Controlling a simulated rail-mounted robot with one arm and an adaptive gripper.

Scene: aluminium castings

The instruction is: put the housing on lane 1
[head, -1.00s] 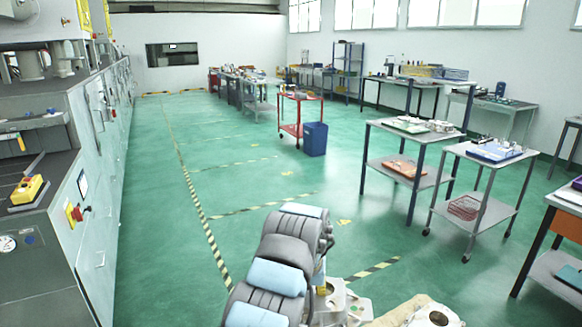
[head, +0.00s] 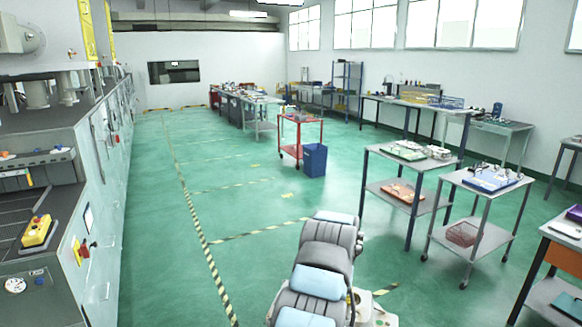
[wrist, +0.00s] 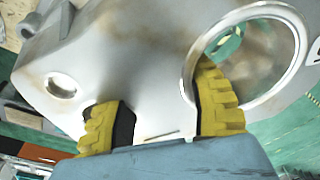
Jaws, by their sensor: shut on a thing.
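The housing (wrist: 150,60) is a grey metal casting with a large round rimmed opening and a smaller hole. It fills much of the wrist view. My gripper (wrist: 163,108) is shut on it; one yellow finger shows at the large opening, the other lies against the casting nearer the small hole. In the head view a pale metal part (head: 378,316) shows beside my arm at the bottom edge, mostly cut off; I cannot tell whether it is the housing. Black-and-yellow striped tape (head: 196,213) marks the floor, but no lane number is readable.
A red trolley (head: 300,135) and blue bin (head: 314,160) stand mid-floor. Wheeled tables (head: 480,180) with parts stand at the right. The green floor (head: 250,265) between is clear.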

